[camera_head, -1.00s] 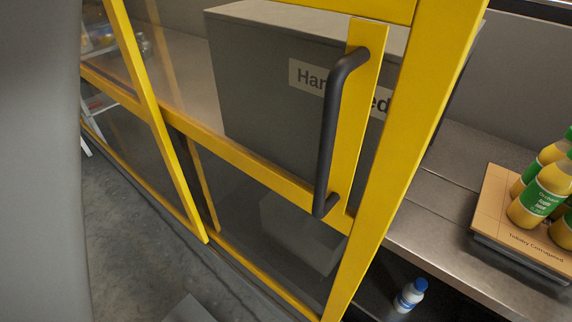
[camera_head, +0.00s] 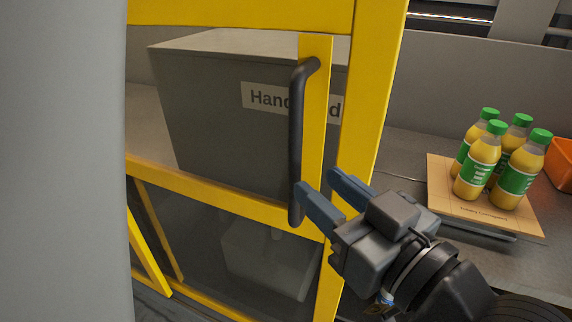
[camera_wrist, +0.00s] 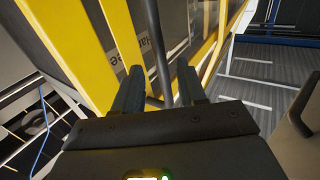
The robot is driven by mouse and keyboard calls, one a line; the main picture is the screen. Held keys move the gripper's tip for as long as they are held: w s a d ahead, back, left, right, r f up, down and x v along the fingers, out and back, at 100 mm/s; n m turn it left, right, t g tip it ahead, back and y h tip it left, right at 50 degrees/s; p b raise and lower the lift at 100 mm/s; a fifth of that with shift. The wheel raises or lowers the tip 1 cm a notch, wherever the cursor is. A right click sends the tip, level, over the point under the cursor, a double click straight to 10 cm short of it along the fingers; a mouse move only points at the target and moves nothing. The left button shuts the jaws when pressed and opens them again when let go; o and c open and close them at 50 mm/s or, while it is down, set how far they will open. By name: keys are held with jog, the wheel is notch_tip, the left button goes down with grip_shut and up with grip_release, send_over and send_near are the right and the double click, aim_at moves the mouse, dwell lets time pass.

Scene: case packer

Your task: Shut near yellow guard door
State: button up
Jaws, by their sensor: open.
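The yellow guard door (camera_head: 362,110) has a clear panel and a black vertical bar handle (camera_head: 296,135) on a yellow strip near its right edge. My gripper (camera_head: 316,180) is open, with its two blue-grey fingers pointing up-left at the lower part of the handle. In the wrist view the handle (camera_wrist: 159,45) runs down between the open fingers (camera_wrist: 159,84). I cannot tell whether either finger touches it. The door frame's yellow bars (camera_wrist: 78,40) fill the upper left of the wrist view. Whether the door is fully closed cannot be told.
Behind the panel stands a grey box (camera_head: 215,110) with a partly hidden label. To the right, several orange juice bottles (camera_head: 478,160) with green caps stand on a cardboard sheet (camera_head: 440,190) on a grey counter. An orange bin (camera_head: 560,165) sits at the far right.

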aim_at(299, 167)
jog(key=p+x, duration=0.1)
jog(key=x, duration=0.6)
grip_shut()
dwell(0.3)
